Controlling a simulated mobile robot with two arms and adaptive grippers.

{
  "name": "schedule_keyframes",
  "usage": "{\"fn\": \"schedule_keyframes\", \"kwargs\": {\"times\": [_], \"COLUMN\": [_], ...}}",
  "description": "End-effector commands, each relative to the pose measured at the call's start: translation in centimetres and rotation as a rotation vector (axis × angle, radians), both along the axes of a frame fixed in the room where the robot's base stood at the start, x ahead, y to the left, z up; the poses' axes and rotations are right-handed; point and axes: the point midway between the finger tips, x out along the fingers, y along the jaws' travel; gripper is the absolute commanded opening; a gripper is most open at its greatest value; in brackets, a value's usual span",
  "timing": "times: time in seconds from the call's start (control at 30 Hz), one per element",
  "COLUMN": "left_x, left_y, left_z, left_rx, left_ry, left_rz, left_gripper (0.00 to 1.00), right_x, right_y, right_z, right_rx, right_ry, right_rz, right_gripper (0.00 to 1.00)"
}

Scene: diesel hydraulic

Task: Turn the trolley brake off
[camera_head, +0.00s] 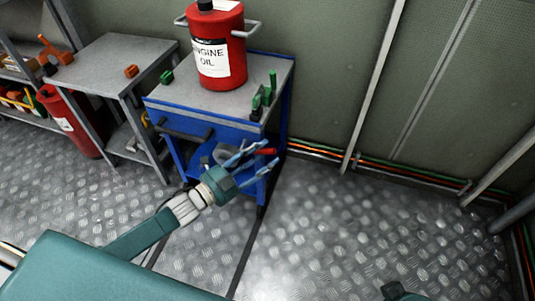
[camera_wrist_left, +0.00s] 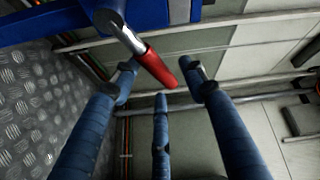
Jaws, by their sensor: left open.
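The blue trolley (camera_head: 205,129) has a grey top and stands against the wall. The brake lever (camera_wrist_left: 131,41) is a metal rod with a red handle (camera_wrist_left: 158,68); the red also shows in the head view (camera_head: 267,151) at the trolley's right side. My left gripper (camera_head: 268,157) is open, its blue fingers spread around the red handle. In the left wrist view the handle's end lies between the fingertips (camera_wrist_left: 160,84), with no clear contact. Only a dark piece, seemingly of my right arm or gripper, shows at the bottom edge; its fingers are hidden.
A red engine oil can (camera_head: 217,60) and green parts (camera_head: 263,97) stand on the trolley. A grey table (camera_head: 110,60) and a red cylinder (camera_head: 72,122) are to the left. Pipes (camera_head: 330,155) run along the wall base. The metal floor (camera_head: 340,230) at right is clear.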

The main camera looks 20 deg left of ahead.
Motion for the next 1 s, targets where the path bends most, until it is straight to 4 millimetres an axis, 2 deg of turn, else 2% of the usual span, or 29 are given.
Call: {"fn": "schedule_keyframes", "kwargs": {"times": [0.2, 0.47, 0.5, 0.57, 0.7, 1.0], "left_x": [1.6, 1.6, 1.6, 1.6, 1.6, 1.6], "left_y": [-0.9, -1.0, -1.0, -1.0, -1.0, -1.0], "left_z": [-0.1, -0.1, -0.1, -0.1, -0.1, -0.1], "left_rx": [0.001, 0.001, 0.001, 0.001, 0.001, -0.008], "left_ry": [0.001, 0.003, 0.003, 0.003, 0.003, 0.004], "left_rz": [0.001, 0.001, 0.001, 0.001, 0.001, 0.002], "left_gripper": [0.43, 0.43, 0.41, 0.29, 0.01, 0.0], "right_x": [0.0, 0.0, 0.0, 0.0, 0.0, 0.0], "right_y": [0.0, 0.0, 0.0, 0.0, 0.0, 0.0], "right_z": [-0.5, -0.5, -0.5, -0.5, -0.5, -0.5], "right_rx": [0.0, 0.0, 0.0, 0.0, 0.0, 0.0], "right_ry": [0.002, 0.002, 0.002, 0.002, 0.003, 0.002], "right_rz": [0.0, 0.0, 0.0, 0.0, 0.0, 0.0], "right_gripper": [0.4, 0.4, 0.4, 0.4, 0.4, 0.4]}}
